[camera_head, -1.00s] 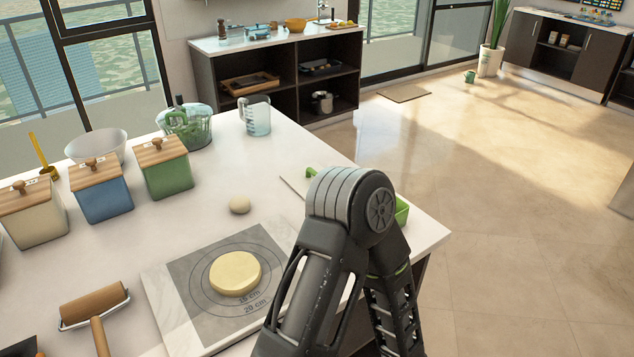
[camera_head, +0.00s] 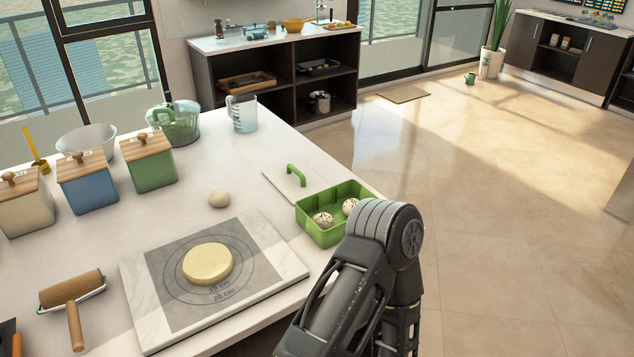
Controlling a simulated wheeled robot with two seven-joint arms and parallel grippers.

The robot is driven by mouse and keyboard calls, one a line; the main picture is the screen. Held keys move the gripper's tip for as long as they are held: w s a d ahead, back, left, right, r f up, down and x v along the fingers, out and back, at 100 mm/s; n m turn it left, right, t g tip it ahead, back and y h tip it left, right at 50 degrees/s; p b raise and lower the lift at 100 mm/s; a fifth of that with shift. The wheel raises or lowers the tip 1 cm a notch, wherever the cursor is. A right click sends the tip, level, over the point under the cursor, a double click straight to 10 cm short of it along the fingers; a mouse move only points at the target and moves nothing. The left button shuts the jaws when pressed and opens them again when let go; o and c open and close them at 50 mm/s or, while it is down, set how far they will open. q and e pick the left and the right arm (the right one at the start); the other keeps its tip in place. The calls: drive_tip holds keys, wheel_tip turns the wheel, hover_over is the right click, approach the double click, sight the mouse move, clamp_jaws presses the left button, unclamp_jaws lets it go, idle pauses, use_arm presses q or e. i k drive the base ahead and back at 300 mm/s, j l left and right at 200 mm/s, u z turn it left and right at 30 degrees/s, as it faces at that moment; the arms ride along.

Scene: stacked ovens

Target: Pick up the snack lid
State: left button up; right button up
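A green snack box (camera_head: 333,213) stands open at the counter's right edge, with two pale speckled round pieces (camera_head: 323,220) inside. A green handle (camera_head: 296,175) stands just behind and left of the box. It seems to belong to a pale lid lying on the white counter, whose outline is hard to make out. A bent dark arm of mine rises from the bottom, right of centre, with its elbow in front of the box's near right corner. Neither of my grippers is in view.
A marble board (camera_head: 289,263) with a pale dough disc (camera_head: 207,264) lies left of the box. A pale ball (camera_head: 219,198), three wooden-lidded canisters (camera_head: 152,168), a green-handled glass bowl (camera_head: 180,125), a measuring jug (camera_head: 242,113) and a roller (camera_head: 72,290) share the counter. Floor at right is clear.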

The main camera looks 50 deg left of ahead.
sight(295, 180)
drive_tip(key=i+l, duration=0.15)
drive_tip(key=l, duration=0.2)
drive_tip(key=i+l+u, duration=0.1)
drive_tip(key=l, duration=0.2)
drive_tip(key=u, duration=1.65)
